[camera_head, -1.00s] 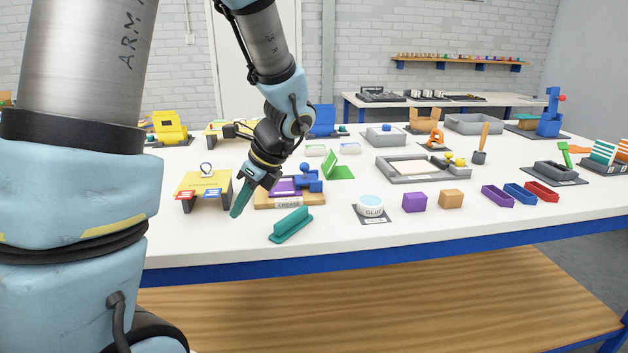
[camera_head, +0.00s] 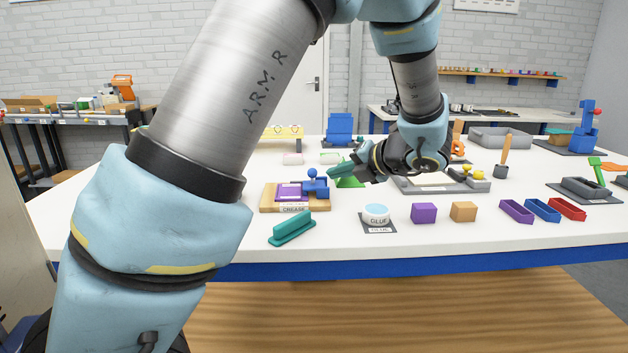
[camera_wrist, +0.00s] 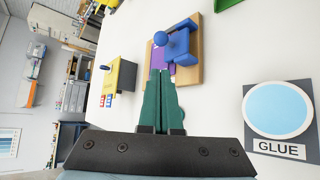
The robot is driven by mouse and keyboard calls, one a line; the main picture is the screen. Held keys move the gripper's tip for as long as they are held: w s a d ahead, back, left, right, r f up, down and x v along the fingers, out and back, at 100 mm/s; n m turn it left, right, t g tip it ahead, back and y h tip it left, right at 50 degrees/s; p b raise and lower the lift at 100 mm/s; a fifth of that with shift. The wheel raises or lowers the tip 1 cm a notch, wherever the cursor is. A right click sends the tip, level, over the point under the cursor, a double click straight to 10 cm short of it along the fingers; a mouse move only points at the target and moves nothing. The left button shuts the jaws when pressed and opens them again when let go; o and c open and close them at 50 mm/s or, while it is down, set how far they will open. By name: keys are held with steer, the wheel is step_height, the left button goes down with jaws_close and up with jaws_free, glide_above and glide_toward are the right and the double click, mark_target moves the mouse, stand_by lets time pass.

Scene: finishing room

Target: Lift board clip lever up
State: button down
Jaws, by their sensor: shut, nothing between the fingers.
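The wooden board (camera_head: 265,204) labelled CREASE lies flat on the white table with a purple sheet (camera_head: 290,193) on it. The blue clip with its ball-topped lever (camera_head: 318,184) sits at the board's right end. In the wrist view the blue clip (camera_wrist: 178,45) is just beyond my fingertips, on the wooden board (camera_wrist: 192,74). My gripper (camera_head: 333,170) comes in from the right, its green fingers shut and empty, pointing left just beside the clip. The fingers (camera_wrist: 160,74) are together in the wrist view. I cannot tell whether they touch the clip.
A teal handled block (camera_head: 292,230) and a glue pot (camera_head: 377,214) stand in front of the board. Purple (camera_head: 424,213) and tan (camera_head: 463,212) cubes are to the right. A yellow stand (camera_wrist: 121,76) shows in the wrist view.

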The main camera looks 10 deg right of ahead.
steer(key=p+x, duration=0.1)
steer(key=x, duration=0.9)
steer(key=shift+f, duration=0.1)
